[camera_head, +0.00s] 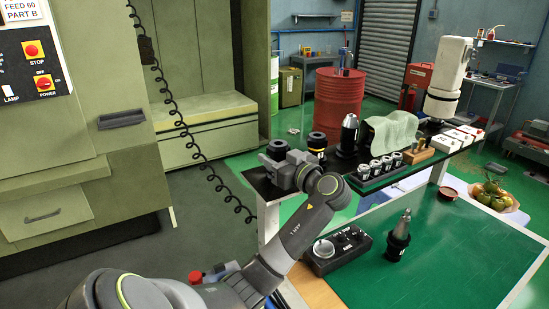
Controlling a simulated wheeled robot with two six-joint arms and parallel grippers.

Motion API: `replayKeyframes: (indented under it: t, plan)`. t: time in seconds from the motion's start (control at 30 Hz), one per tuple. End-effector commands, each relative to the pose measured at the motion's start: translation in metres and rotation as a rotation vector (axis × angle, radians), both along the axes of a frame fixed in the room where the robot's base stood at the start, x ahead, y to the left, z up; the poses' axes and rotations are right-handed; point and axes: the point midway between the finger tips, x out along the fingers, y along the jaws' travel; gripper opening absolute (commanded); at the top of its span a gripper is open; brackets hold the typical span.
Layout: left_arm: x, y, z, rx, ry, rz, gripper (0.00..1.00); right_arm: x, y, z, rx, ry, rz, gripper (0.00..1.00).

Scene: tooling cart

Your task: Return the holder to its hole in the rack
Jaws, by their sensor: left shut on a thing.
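My left gripper (281,165) reaches over the left end of the dark-topped rack (262,186). It is shut on a black tool holder (277,148), whose round top shows just beyond the jaws. Its lower part is hidden by the gripper, so I cannot tell whether it sits in a hole. A second black holder (317,141) with a pale band stands just right of it, and a taller black holder (349,130) stands farther right. Another black holder with a grey pointed tool (399,236) stands upright on the green mat. My right gripper is not in view.
A tray of several collets (374,170), a draped pale cloth (391,131) and white boxes (455,139) line the rack to the right. A coiled cable (187,137) hangs at left.

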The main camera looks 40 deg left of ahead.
Motion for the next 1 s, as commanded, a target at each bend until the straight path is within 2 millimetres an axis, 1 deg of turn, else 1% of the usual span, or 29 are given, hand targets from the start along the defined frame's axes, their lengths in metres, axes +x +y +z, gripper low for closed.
replayKeyframes:
  t: [0.03, 0.5, 0.7, 0.73, 0.9, 1.0]
  plan:
    - [0.0, 0.0, 0.0031, 0.005, -0.006, -0.001, 0.0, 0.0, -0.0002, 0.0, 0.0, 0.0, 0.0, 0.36]
    - [0.0, 0.0, -0.0017, 0.005, -0.007, -0.001, 0.0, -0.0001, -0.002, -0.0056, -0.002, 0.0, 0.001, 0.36]
    - [0.0, 0.0, -0.0012, 0.005, -0.006, 0.0, 0.0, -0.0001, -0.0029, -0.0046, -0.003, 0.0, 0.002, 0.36]
    - [0.0, 0.0, -0.0012, 0.004, -0.005, -0.001, 0.42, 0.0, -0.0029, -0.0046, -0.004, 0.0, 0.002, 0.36]
    - [0.0, 0.0, -0.0024, 0.003, -0.003, 0.0, 0.64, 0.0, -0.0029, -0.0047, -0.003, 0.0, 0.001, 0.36]
    - [0.0, 0.0, -0.0031, 0.002, -0.002, 0.0, 0.64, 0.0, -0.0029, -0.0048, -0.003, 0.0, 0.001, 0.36]
